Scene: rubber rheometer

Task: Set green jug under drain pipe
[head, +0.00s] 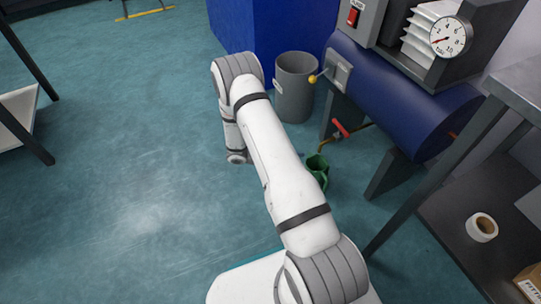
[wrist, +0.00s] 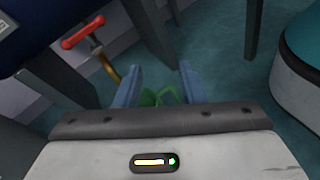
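The green jug (head: 317,163) stands low near the floor in the head view, partly hidden behind my arm. Its opening shows just below the end of the brass drain pipe (head: 325,143), which has a red valve handle (head: 340,128). In the wrist view the green jug (wrist: 160,96) shows in part between the two blue fingers of my gripper (wrist: 160,72). The fingers are apart, and I see no clear contact with the jug. The drain pipe (wrist: 106,66) and red handle (wrist: 82,32) are left of the fingers. My gripper is hidden in the head view.
A blue drum (head: 395,95) on dark legs carries the pipe. A grey bin (head: 295,88) stands behind my arm beside a blue cabinet (head: 275,30). A dark shelf with a tape roll (head: 482,227) is at right.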

